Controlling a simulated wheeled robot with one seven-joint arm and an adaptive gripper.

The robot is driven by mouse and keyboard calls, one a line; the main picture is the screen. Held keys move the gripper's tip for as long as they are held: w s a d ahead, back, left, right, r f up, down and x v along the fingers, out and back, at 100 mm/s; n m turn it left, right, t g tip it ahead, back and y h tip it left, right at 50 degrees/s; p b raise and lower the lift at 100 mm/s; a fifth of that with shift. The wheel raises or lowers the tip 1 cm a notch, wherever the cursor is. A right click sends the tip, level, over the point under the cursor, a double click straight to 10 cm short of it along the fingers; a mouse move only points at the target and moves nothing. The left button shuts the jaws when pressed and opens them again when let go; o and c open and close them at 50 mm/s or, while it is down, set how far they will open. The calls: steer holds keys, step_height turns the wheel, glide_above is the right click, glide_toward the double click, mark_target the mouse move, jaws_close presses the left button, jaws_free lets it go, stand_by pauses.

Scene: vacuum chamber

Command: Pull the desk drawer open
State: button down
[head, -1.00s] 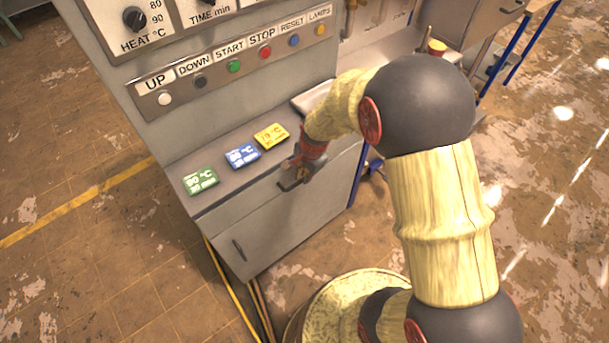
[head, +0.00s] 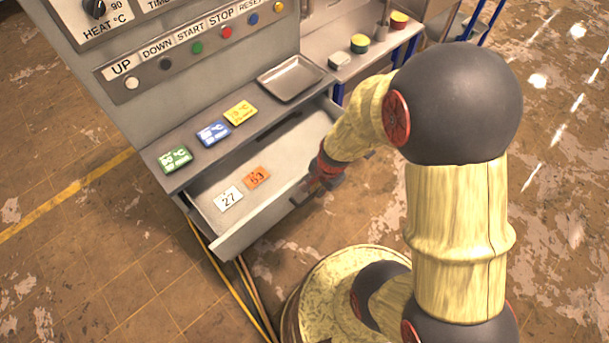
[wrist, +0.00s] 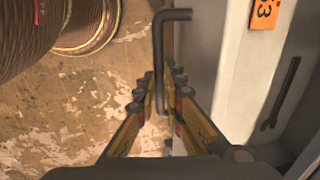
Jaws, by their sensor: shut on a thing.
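The desk drawer (head: 262,222) stands pulled out from under the grey desk top, its inside showing in the head view. Its front panel also shows in the wrist view (wrist: 200,65). My gripper (head: 312,188) is at the right part of the drawer front. In the wrist view my gripper (wrist: 163,100) has its fingers on both sides of the dark bar handle (wrist: 158,45) and is shut on it. The handle is mostly hidden by my gripper in the head view.
Inside the drawer lie a white card marked 27 (head: 228,198), an orange card (head: 257,177) and a dark wrench-like tool (wrist: 283,92). Green (head: 175,160), blue (head: 213,132) and yellow (head: 240,113) cards and a metal tray (head: 291,78) sit on the desk top.

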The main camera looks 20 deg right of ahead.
steer(key=shift+s+d, duration=0.2)
steer(key=shift+s, duration=0.45)
steer(key=shift+s+d, duration=0.25)
steer(key=shift+s, duration=0.45)
steer(key=shift+s+d, duration=0.2)
steer(key=shift+s, duration=0.45)
steer(key=c, duration=1.9)
jaws_free()
steer(key=r, duration=0.4)
steer(key=s+r, duration=0.1)
steer(key=r, duration=0.3)
steer(key=s+r, duration=0.1)
steer(key=r, duration=0.2)
steer(key=shift+d+r, duration=0.3)
steer(key=shift+r, duration=0.1)
